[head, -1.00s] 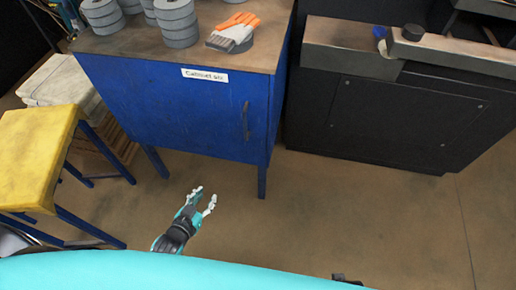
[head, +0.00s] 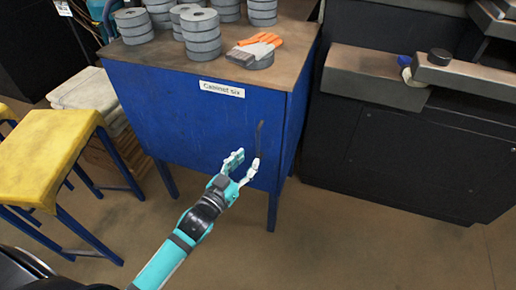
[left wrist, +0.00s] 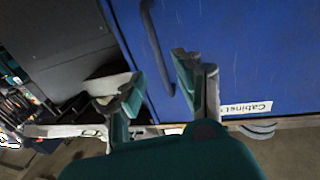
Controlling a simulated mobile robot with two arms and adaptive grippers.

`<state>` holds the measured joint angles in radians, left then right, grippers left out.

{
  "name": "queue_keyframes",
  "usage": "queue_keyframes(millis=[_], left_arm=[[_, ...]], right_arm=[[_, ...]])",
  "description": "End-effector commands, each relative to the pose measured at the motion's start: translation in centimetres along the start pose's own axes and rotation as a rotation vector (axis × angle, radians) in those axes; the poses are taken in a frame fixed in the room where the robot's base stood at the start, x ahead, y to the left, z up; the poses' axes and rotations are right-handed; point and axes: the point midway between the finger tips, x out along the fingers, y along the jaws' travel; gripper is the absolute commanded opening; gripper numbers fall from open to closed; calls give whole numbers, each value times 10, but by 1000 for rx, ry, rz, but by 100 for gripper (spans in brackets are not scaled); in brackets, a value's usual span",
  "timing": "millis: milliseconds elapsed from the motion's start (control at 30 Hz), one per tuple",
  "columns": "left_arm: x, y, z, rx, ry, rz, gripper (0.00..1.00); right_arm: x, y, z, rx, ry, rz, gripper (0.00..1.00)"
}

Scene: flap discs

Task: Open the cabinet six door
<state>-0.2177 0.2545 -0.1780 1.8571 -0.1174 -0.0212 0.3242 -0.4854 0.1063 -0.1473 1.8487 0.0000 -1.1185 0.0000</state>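The blue cabinet six (head: 185,110) stands in the middle of the head view, with a white label (head: 222,89) reading "Cabinet six" near its top. Its door looks shut. A dark vertical handle (head: 260,138) sits at the door's right side. My left gripper (head: 245,165) is open in front of the door, close to the lower part of the handle. In the left wrist view the handle (left wrist: 156,45) runs between the two spread fingers (left wrist: 160,88), and nothing is gripped. Whether a finger touches the handle I cannot tell. My right gripper is not in view.
Stacks of grey discs (head: 202,35) and an orange-handled brush (head: 255,48) lie on the cabinet top. A yellow stool (head: 45,150) stands at the left. A black machine (head: 400,150) stands at the right. The floor in front is clear.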

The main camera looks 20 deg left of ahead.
Motion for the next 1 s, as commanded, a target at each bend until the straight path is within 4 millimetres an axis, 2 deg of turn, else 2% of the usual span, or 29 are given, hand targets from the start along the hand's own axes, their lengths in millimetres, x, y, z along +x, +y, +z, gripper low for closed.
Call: queue_keyframes(millis=[100, 300, 500, 767, 1000], left_arm=[[26, 0, 0, 1, 3, 0, 34], [56, 0, 1, 0, 0, -1, 34], [67, 0, 1, 0, -1, 0, 34], [68, 0, 0, -1, -2, 0, 34], [68, 0, 0, 0, -1, 0, 3]], right_arm=[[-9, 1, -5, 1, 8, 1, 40], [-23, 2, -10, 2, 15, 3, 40], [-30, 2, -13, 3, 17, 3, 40], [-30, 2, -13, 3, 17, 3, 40], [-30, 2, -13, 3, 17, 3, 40]])
